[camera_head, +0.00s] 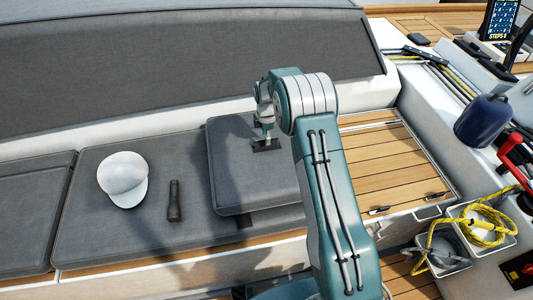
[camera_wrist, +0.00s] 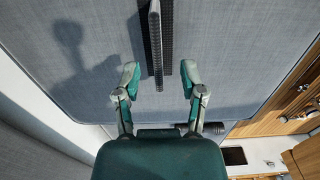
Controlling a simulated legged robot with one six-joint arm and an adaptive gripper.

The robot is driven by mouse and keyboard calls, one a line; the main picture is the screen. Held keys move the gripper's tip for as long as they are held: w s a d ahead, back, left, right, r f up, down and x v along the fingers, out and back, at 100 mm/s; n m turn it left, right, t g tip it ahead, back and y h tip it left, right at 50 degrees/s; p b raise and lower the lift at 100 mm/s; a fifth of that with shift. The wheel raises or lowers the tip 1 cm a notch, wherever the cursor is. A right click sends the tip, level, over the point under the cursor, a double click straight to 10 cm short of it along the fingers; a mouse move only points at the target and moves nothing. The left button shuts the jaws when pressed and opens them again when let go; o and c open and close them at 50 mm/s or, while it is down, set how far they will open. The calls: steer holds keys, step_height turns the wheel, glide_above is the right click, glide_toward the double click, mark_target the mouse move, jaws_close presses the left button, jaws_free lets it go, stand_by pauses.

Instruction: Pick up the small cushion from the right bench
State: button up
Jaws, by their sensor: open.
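In the wrist view the cushion (camera_wrist: 235,55) fills most of the upper picture. The raised handle (camera_wrist: 155,40) stands up from it, its near end between my fingertips. My gripper (camera_wrist: 159,75) is open, one finger each side of the handle, apparently not touching it. In the head view my gripper (camera_head: 266,130) hangs above the patch.
A white cap (camera_head: 123,180) and a dark torch (camera_head: 174,202) lie on the grey seat pads (camera_head: 90,225) left of the cushion. The grey backrest (camera_head: 180,75) rises behind. Bare slatted wood (camera_head: 385,160) lies right. Yellow rope (camera_head: 485,222) and a blue container (camera_head: 482,122) are further right.

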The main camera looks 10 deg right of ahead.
mark_target(266, 147)
steer(key=f, duration=0.4)
steer(key=shift+w+a, duration=0.15)
steer(key=shift+a, duration=0.05)
steer(key=shift+d+f, duration=0.15)
steer(key=shift+f, duration=0.1)
steer(key=shift+d, duration=0.25)
steer(key=c, duration=0.6)
steer(key=shift+a, duration=0.15)
jaws_close()
